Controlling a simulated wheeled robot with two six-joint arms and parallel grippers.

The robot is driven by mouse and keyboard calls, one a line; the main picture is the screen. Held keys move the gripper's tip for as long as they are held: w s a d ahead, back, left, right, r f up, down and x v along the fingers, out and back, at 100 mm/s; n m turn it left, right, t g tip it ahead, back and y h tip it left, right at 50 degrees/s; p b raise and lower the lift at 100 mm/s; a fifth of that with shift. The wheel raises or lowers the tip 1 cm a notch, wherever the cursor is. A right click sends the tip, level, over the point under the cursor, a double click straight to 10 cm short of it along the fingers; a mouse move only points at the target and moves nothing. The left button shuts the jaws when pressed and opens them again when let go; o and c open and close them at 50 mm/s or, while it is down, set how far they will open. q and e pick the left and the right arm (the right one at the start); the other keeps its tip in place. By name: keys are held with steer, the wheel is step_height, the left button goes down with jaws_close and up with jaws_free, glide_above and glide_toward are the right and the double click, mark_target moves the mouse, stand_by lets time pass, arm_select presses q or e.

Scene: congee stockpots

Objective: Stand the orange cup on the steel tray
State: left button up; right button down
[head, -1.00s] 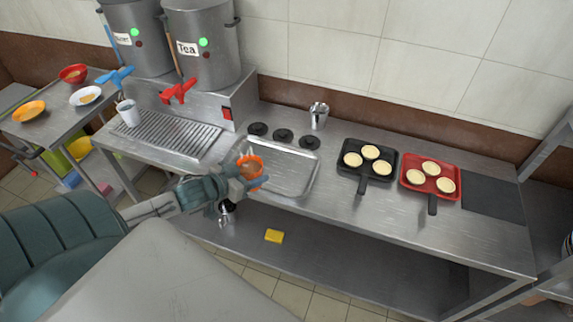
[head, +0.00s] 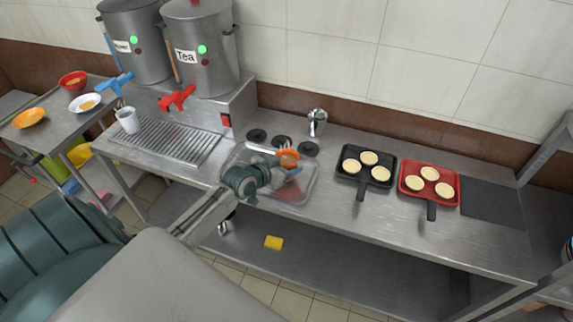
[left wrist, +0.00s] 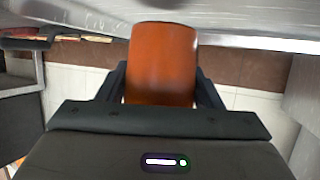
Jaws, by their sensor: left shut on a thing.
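The orange cup (head: 288,157) is held in my left gripper (head: 283,167), over the steel tray (head: 308,189) in the head view. The left gripper is shut on the cup. The cup also fills the middle of the left wrist view (left wrist: 162,62), between the two dark fingers. The tray is a shallow, bright rectangular pan on the counter, and my gripper and arm hide part of it. I cannot tell whether the cup's base touches the tray. My right gripper is not in view.
A black pan (head: 362,178) and a red pan (head: 416,194) with pancakes lie to the right. A white cup (head: 128,120) stands left by the drip grate (head: 175,148).

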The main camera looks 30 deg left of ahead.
arm_select(q)
steer(key=shift+f, duration=0.6)
steer(key=shift+f, duration=0.25)
steer(key=o, duration=1.1)
steer(key=shift+r, duration=0.1)
steer(key=shift+r, duration=0.25)
steer(key=v, duration=1.2)
steer(key=shift+f, duration=0.15)
